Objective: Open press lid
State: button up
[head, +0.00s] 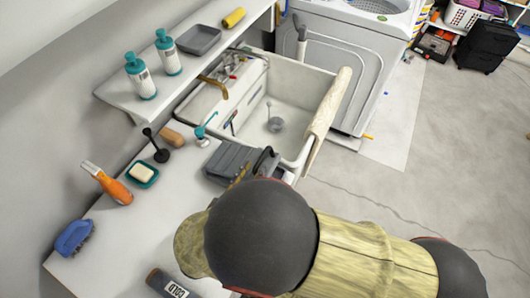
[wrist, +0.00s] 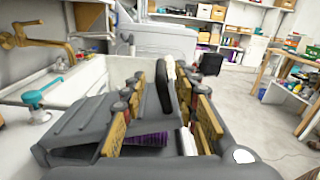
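The press is a dark grey ribbed appliance (head: 232,163) on the white counter beside the sink in the head view. In the wrist view its grey ribbed surface (wrist: 88,118) fills the lower left, with a black loop-like handle (wrist: 164,88) ahead. My gripper (wrist: 157,98) has its gold-padded fingers spread apart, with the black handle between or just beyond their tips. I cannot tell whether they touch it. A purple striped thing (wrist: 148,139) shows low between the fingers. In the head view my arm hides most of the gripper and part of the press.
The white sink (head: 292,100) lies just beyond the press, with a cream cloth (head: 328,115) over its edge. Open floor lies right.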

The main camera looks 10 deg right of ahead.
aim_at(267, 150)
jog(key=shift+b+x, duration=0.9)
jog(key=shift+x, duration=2.5)
jog(key=shift+c, duration=0.2)
jog(key=c, duration=0.7)
grip_shut()
